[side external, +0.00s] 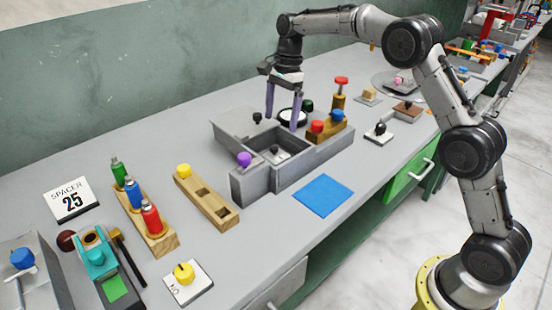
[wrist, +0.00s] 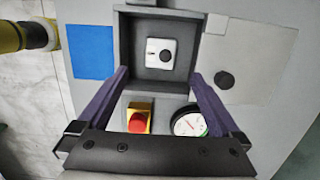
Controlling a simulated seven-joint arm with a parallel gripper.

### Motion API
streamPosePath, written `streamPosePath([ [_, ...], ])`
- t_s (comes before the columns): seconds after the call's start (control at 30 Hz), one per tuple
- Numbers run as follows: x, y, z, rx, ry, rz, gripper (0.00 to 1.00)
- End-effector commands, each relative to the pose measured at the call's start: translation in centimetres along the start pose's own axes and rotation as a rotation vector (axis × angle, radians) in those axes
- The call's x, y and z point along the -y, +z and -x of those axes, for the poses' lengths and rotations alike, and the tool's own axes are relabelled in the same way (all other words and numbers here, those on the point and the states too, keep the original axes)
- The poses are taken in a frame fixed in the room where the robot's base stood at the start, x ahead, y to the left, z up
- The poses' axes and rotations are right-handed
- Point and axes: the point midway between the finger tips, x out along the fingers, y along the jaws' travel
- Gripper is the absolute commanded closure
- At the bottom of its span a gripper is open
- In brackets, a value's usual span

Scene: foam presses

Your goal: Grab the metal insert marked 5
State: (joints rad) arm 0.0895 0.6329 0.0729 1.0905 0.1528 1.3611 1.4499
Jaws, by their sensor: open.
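My gripper (side external: 282,118) is open and empty above the grey press box, fingers pointing down. In the wrist view its purple fingers (wrist: 160,76) stand wide apart, one on each side of the lower edge of the box cavity. Inside the cavity lies a light metal-looking insert (wrist: 162,52) with a dark round knob and a small mark that I cannot read as a 5. It sits ahead of the fingertips, untouched. In the side view this insert (side external: 277,153) is small, deep in the box (side external: 312,166).
A gauge (wrist: 188,124) and a red button (wrist: 139,119) are close to my fingers. A purple knob (side external: 244,159) stands at the box's left end. A blue mat (side external: 323,195) lies in front. A wooden block (side external: 206,203) and a yellow-knobbed plate (side external: 186,283) are farther left.

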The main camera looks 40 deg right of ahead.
Motion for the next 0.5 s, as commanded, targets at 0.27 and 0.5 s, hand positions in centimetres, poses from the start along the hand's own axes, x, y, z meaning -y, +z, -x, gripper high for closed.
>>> streamPosePath([
  [0.27, -0.1, 0.1, -5.1, 0.000, 0.003, 0.002, 0.00],
  [0.5, -0.1, 0.0, -6.8, 0.000, 0.001, 0.002, 0.00],
])
